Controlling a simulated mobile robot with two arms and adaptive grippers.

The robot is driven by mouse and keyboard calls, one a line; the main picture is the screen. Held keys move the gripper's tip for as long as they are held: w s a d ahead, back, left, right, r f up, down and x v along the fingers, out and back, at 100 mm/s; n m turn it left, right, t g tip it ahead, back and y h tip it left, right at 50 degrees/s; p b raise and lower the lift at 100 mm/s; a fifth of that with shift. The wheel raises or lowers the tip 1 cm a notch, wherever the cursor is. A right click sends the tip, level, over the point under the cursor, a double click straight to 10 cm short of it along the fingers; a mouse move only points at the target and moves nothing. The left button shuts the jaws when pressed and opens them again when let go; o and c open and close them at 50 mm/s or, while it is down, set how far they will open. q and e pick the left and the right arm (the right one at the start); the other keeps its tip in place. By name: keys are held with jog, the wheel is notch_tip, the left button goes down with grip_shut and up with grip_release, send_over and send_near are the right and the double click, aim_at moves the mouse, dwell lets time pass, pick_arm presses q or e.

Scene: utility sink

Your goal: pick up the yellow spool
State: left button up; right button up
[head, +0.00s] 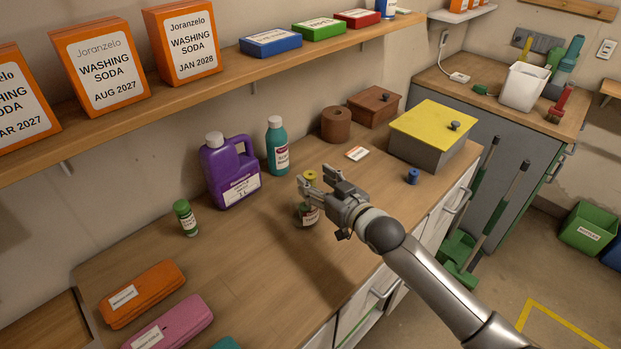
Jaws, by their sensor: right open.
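The yellow spool (310,175) is small and stands on the wooden counter in the middle of the head view. My right gripper (309,186) reaches in from the lower right and is open, with its fingers in front of the spool. The fingers hide the spool's lower part, and I cannot tell whether they touch it. My left gripper is not in view.
A small labelled jar (308,214) is just below my right gripper. A purple jug (230,172), a teal bottle (277,147) and a green bottle (185,218) stand to the left. A blue spool (413,177) and a yellow-lidded box (432,132) are right.

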aim_at(314, 179)
jog(key=x, duration=0.3)
jog(key=shift+w, duration=0.3)
jog(key=shift+c, duration=0.4)
jog(key=c, duration=0.9)
